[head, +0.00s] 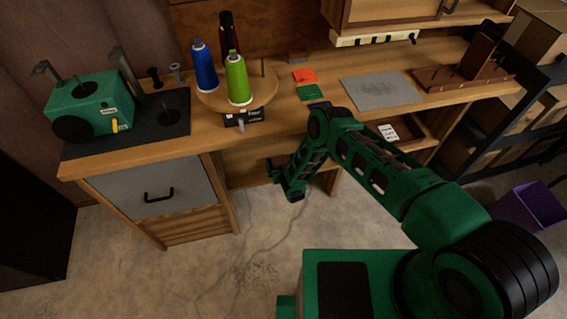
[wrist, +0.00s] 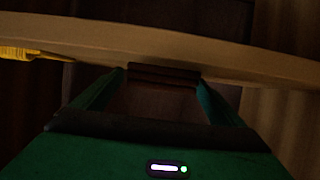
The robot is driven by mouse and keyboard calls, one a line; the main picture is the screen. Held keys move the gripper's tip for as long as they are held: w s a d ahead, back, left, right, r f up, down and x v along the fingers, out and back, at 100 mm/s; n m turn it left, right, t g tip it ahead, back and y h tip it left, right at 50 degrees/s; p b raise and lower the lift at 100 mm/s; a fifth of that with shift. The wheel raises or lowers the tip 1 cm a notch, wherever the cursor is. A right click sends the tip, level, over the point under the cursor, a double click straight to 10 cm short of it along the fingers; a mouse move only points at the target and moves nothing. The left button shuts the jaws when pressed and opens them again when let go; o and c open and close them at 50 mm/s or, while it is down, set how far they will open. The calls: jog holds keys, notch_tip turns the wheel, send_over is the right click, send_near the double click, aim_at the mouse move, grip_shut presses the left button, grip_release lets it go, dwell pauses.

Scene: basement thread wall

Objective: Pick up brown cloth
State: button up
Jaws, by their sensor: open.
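A dark brown, folded-looking thing (wrist: 163,72), likely the brown cloth, lies at the pale wooden edge in the dim wrist view. It shows between the tips of my gripper (wrist: 162,82). My gripper is open, with one green finger on each side of it. I cannot tell whether the fingers touch it. In the head view my gripper (head: 274,171) is low in front of the opening under the bench top. I cannot make out the brown cloth in the head view.
The wooden bench (head: 290,112) holds a green machine (head: 88,104), a round stand with a blue spool (head: 204,66) and a green spool (head: 238,80), and orange (head: 304,76) and green (head: 310,93) patches. A drawer cabinet (head: 150,190) stands left of my gripper. The floor in front is clear.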

jog(key=shift+w, duration=0.15)
jog(key=c, duration=1.1)
jog(key=shift+c, duration=0.2)
